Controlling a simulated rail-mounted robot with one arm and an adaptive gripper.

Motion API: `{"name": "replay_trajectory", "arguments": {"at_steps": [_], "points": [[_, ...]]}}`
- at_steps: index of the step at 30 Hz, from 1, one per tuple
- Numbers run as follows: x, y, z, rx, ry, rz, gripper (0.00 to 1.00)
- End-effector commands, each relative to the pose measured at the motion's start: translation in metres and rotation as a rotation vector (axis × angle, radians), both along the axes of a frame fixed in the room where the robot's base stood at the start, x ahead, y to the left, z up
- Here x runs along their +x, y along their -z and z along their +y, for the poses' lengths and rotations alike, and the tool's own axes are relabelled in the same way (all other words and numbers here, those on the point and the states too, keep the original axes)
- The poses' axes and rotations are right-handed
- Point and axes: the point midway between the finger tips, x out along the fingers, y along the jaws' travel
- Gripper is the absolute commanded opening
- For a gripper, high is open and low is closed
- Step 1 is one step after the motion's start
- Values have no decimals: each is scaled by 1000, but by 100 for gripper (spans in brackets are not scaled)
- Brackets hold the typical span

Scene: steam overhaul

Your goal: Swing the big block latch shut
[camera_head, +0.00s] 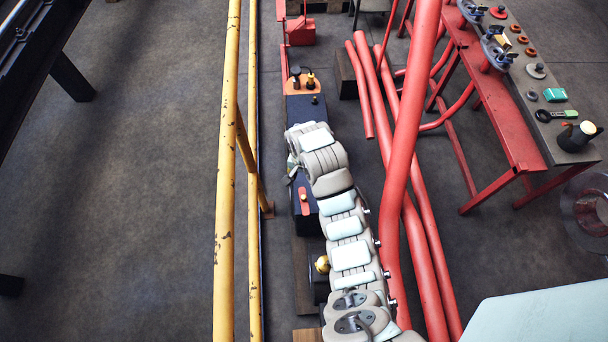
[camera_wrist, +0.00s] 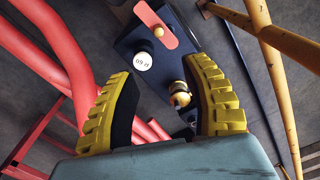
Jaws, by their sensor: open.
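A dark blue block (camera_wrist: 172,62) lies beyond my fingers in the wrist view. On it are a red latch plate (camera_wrist: 165,30) with a pale knob, a white disc with dark marks (camera_wrist: 143,62) and a brass knob (camera_wrist: 180,97). My gripper (camera_wrist: 157,67) is open, its yellow ridged fingers wide apart with nothing held between them. The brass knob is close to the right finger; I cannot tell if they touch. In the head view the red latch (camera_head: 304,199) shows left of my arm, which hides much of the block and my gripper.
A yellow railing (camera_head: 228,180) runs along the left. Thick red pipes (camera_head: 398,160) stand close on the right. A red-framed bench (camera_head: 500,110) with several small parts is at the upper right. Another brass-knobbed block (camera_head: 311,82) is farther back.

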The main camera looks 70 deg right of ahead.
Motion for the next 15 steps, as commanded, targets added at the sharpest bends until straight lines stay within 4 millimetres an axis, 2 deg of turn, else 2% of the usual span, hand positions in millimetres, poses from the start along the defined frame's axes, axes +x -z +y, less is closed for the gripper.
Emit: {"name": "replay_trajectory", "arguments": {"at_steps": [5,15], "points": [[-2,12,1,8,4,6,48],[-2,68,2,8,3,9,48]]}}
